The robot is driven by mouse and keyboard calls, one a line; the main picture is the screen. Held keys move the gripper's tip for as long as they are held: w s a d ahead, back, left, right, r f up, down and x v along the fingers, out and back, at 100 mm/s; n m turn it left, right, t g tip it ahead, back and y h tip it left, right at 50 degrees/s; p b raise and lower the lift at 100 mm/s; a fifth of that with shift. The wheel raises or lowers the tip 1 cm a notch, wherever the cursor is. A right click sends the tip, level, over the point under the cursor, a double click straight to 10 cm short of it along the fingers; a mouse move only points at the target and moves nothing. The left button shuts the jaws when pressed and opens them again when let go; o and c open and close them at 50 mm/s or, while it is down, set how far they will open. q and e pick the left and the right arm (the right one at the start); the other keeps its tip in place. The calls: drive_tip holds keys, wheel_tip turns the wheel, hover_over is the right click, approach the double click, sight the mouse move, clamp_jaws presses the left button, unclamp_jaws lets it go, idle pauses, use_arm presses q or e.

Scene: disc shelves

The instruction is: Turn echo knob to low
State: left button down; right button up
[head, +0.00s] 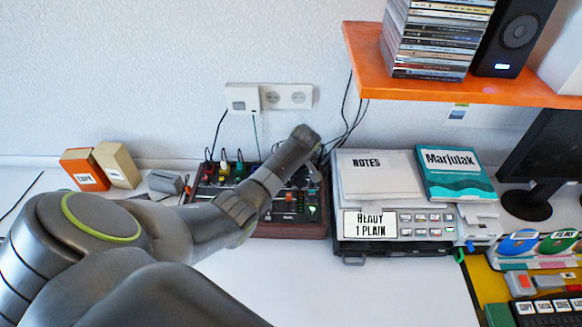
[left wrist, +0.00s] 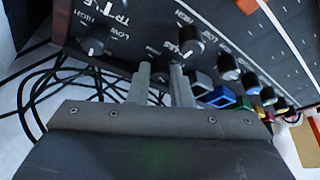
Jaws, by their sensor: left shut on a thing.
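The mixer (head: 285,230), a dark box with a wood-coloured front, sits on the white desk against the wall. My left arm reaches across it, and my left gripper is over its right back part; the fingertips are hidden in the head view. In the left wrist view my left gripper (left wrist: 160,75) has its two grey fingers close together at the mixer panel, shut on a small knob mostly hidden between them. A black knob (left wrist: 95,46) with HIGH and LOW marks stands to the left, and another black knob (left wrist: 190,40) to the right. I cannot read an echo label. My right gripper is not in view.
Black cables (left wrist: 55,95) run beside the mixer. A notes stack (head: 375,175) and a teal book (head: 455,172) lie right of it. An orange shelf (head: 440,92) juts out above. Two boxes (head: 100,167) stand left.

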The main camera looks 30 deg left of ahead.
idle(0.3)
use_arm(q)
drive_tip(key=c, duration=1.5)
unclamp_jaws()
drive_tip(key=shift+o, duration=0.9)
drive_tip(key=shift+r, duration=0.15)
